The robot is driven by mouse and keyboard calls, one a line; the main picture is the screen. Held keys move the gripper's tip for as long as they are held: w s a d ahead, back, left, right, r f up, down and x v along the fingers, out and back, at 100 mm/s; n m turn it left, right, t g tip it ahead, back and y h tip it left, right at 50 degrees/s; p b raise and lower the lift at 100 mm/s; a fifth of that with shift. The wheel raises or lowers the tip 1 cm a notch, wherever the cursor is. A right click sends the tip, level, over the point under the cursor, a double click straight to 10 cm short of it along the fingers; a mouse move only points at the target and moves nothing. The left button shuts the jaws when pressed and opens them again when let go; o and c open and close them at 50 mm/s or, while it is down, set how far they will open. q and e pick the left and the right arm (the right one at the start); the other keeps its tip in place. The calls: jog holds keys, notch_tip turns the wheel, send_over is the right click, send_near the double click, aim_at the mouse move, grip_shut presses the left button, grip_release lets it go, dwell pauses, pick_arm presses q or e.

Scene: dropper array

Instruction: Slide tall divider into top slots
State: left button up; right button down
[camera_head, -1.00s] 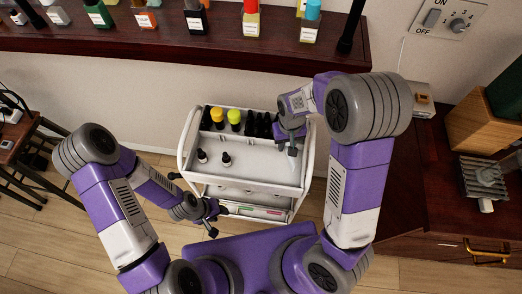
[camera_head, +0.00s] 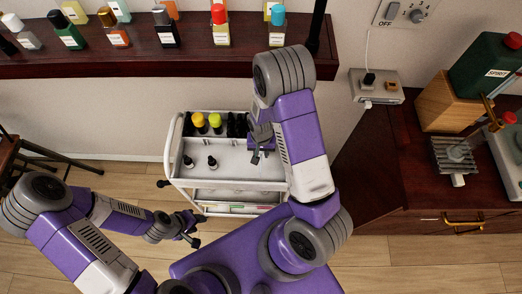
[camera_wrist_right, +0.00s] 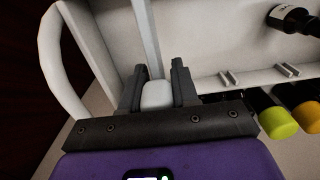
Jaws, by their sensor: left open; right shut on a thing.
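My right gripper (camera_wrist_right: 157,88) is shut on the white grip block (camera_wrist_right: 157,96) of a thin pale divider (camera_wrist_right: 147,38), which extends away from the fingers in the right wrist view. In the head view, my right gripper (camera_head: 260,155) is over the right side of the white cart's top tray (camera_head: 228,170). Slot brackets (camera_wrist_right: 229,78) and a second pair (camera_wrist_right: 287,70) stick out from a tray wall. I cannot tell whether the divider touches any slot. My left gripper (camera_head: 188,232) is open and empty, low at the cart's front left.
Two small dark dropper bottles (camera_head: 212,162) stand on the left of the top tray. Yellow-capped bottles (camera_head: 198,120) and dark ones fill its back row. A wooden shelf of bottles (camera_head: 130,50) is behind. A dark counter (camera_head: 420,190) stands at right.

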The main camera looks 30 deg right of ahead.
jog(key=shift+f+b, duration=1.8)
jog(key=shift+f, duration=0.3)
jog(key=shift+f+b, duration=2.05)
jog(key=shift+f, duration=0.35)
jog(key=c, duration=0.8)
grip_release()
notch_tip(320, 180, up, 8)
jog(key=shift+f+p, duration=0.15)
jog(key=shift+p, duration=0.85)
